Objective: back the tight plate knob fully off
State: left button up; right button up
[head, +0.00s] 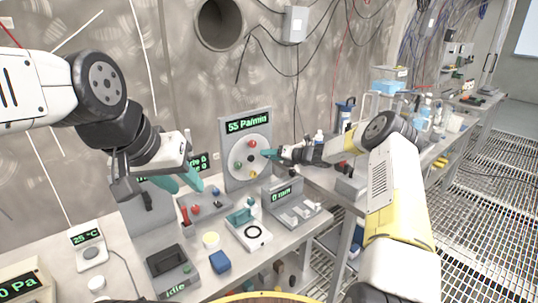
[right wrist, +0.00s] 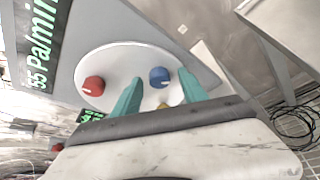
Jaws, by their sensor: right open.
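The plate is a pale round disc (head: 240,151) on an upright grey panel with a green "55 Pa/min" readout; it also shows in the right wrist view (right wrist: 121,62). It carries a red knob (right wrist: 94,86), a blue knob (right wrist: 159,76), a partly hidden yellow knob (right wrist: 162,105) and a green knob (head: 238,166). Which knob is tight cannot be told. My right gripper (head: 268,153) is open at the disc's right side; in its wrist view (right wrist: 160,90) the blue knob appears between the fingertips, contact unclear. My left gripper (head: 182,182) is open and empty, left of the panel.
A screen box (head: 167,262) sits at the left. The bench is crowded, with little bare top at its front edge.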

grip_shut()
jog(key=shift+n, duration=0.3)
jog(key=shift+s+a+n+t+h, duration=0.15)
jog(key=shift+n+t+h, duration=0.45)
jog(key=shift+n+h, duration=1)
jog(key=shift+r+n, duration=0.1)
jog(key=shift+n, duration=0.4)
grip_release()
